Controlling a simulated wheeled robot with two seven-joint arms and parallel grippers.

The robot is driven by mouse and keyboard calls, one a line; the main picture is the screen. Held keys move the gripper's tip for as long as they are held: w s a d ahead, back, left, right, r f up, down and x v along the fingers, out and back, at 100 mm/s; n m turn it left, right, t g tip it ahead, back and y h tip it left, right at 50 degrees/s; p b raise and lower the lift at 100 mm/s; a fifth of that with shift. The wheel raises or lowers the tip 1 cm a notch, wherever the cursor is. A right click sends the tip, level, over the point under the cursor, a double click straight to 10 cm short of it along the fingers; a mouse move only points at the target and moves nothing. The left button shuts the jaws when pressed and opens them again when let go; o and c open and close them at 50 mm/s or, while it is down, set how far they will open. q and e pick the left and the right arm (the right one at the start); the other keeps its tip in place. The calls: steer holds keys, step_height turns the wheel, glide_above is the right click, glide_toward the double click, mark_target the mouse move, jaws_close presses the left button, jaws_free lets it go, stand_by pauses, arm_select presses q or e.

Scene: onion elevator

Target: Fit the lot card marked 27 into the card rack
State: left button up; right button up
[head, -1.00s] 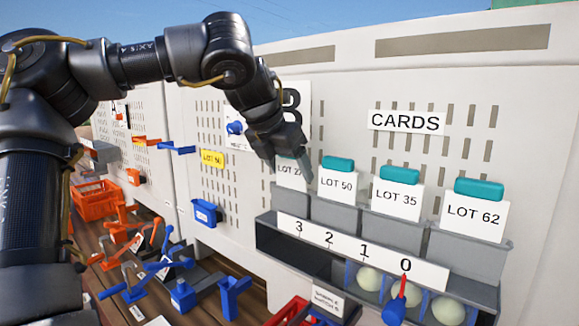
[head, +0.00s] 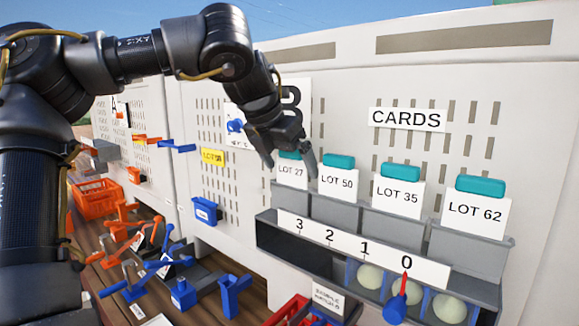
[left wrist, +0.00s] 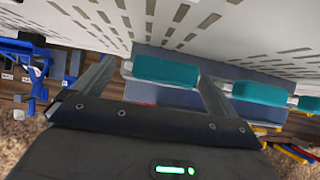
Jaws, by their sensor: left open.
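The LOT 27 card (head: 291,176) is white with a teal grip (head: 289,155). It stands upright at the left end of a row of cards in a grey slotted holder (head: 335,213) under the CARDS sign. My left gripper (head: 290,168) is open at its top, with one finger on each side of the teal grip. In the left wrist view a teal grip (left wrist: 165,71) lies between the two spread fingers (left wrist: 155,76). My right gripper is not in view.
LOT 50 (head: 338,184), LOT 35 (head: 398,195) and LOT 62 (head: 476,215) cards stand to the right. Below are numbered compartments with pale onions (head: 369,276).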

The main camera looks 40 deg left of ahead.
arm_select(q)
steer(key=v, duration=1)
steer(key=shift+s+a, duration=0.1)
